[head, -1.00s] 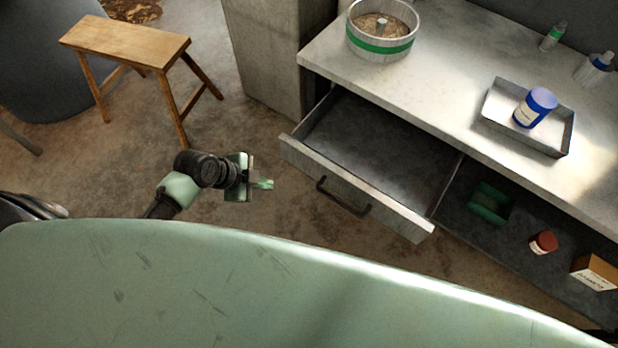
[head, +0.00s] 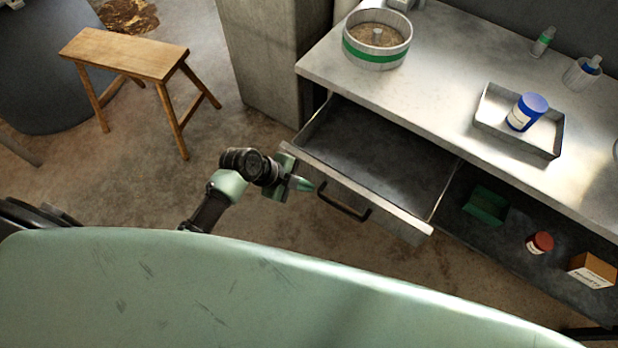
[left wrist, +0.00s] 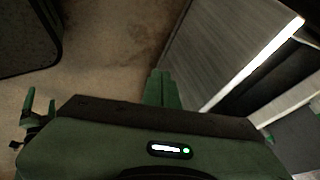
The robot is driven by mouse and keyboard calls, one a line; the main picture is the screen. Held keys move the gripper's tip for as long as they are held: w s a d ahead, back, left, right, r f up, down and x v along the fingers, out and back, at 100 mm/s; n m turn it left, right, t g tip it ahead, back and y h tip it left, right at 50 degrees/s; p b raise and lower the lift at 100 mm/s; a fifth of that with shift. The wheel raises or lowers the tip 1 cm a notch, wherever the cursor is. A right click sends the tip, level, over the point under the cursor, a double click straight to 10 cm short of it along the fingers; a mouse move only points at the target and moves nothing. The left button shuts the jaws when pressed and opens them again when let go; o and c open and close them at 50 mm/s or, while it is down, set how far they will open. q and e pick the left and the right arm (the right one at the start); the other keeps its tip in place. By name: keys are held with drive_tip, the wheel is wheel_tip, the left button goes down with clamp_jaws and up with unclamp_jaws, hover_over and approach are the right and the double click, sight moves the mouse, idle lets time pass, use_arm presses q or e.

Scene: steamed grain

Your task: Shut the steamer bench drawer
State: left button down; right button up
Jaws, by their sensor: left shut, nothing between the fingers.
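The steamer bench drawer (head: 375,195) is pulled out from under the bench top and is empty. Its front has a dark bar handle (head: 343,203). My left gripper (head: 309,186) is shut and empty, just in front of the left part of the drawer front, left of the handle. I cannot tell whether the fingertips touch the front. My right gripper is not in view.
The bench top (head: 440,75) holds a round steamer pan (head: 376,52), a metal tray (head: 553,148) with a blue jar (head: 526,112), and bottles. An open shelf (head: 500,240) right of the drawer holds a green bin, red jar and box. A wooden stool (head: 125,52) stands left.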

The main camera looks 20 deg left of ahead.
use_arm(q)
drive_tip(key=shift+w+d, duration=0.25)
drive_tip(key=shift+w, duration=0.6)
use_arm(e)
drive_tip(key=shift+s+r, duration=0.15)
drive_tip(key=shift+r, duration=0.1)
